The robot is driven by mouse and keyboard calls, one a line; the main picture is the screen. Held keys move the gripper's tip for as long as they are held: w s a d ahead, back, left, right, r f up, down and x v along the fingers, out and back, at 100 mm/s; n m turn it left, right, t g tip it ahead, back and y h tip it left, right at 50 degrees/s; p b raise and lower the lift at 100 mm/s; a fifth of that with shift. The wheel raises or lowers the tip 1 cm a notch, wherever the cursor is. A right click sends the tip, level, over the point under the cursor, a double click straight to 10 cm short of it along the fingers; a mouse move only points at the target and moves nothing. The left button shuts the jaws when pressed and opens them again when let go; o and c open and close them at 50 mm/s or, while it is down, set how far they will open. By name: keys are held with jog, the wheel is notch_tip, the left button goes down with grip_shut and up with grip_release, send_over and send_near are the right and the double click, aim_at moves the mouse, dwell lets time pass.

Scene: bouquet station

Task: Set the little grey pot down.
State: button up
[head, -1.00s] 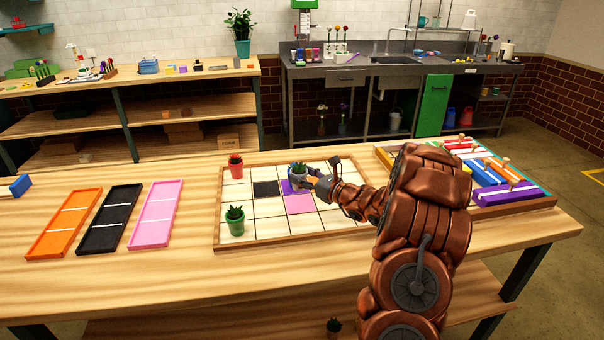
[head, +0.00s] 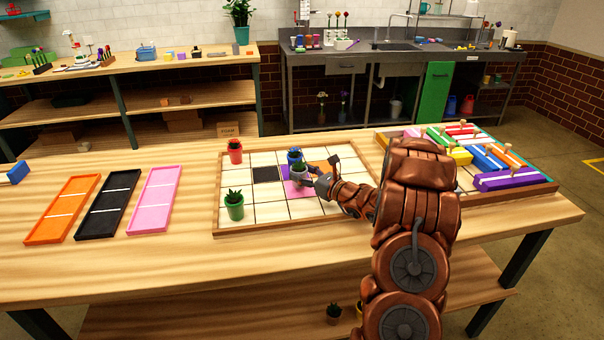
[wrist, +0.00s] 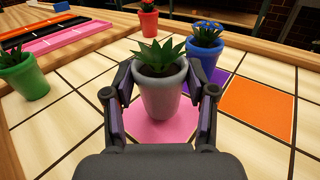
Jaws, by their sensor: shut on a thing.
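The little grey pot (wrist: 161,95) holds a spiky green plant and looks upright. My gripper (wrist: 160,108) is shut around its sides, with one finger on each side. In the wrist view the pot's lower end is over the pink cell (wrist: 150,127) of the white grid board (wrist: 65,130). I cannot tell whether its base touches the cell. In the head view the grey pot (head: 300,168) shows small at my gripper (head: 312,180), just in front of the blue pot (head: 294,156).
The blue pot stands by the purple cell (wrist: 219,76), beside an orange cell (wrist: 258,106). A red pot (head: 235,151) and green pot (head: 235,207) stand at the board's left. Orange, black (head: 108,205) and pink trays lie further left; a block tray (head: 520,188) is at right.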

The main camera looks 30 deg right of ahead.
jog(key=shift+f+b, duration=0.4)
jog(key=shift+f, duration=0.1)
dwell(0.3)
jog(key=shift+f, duration=0.35)
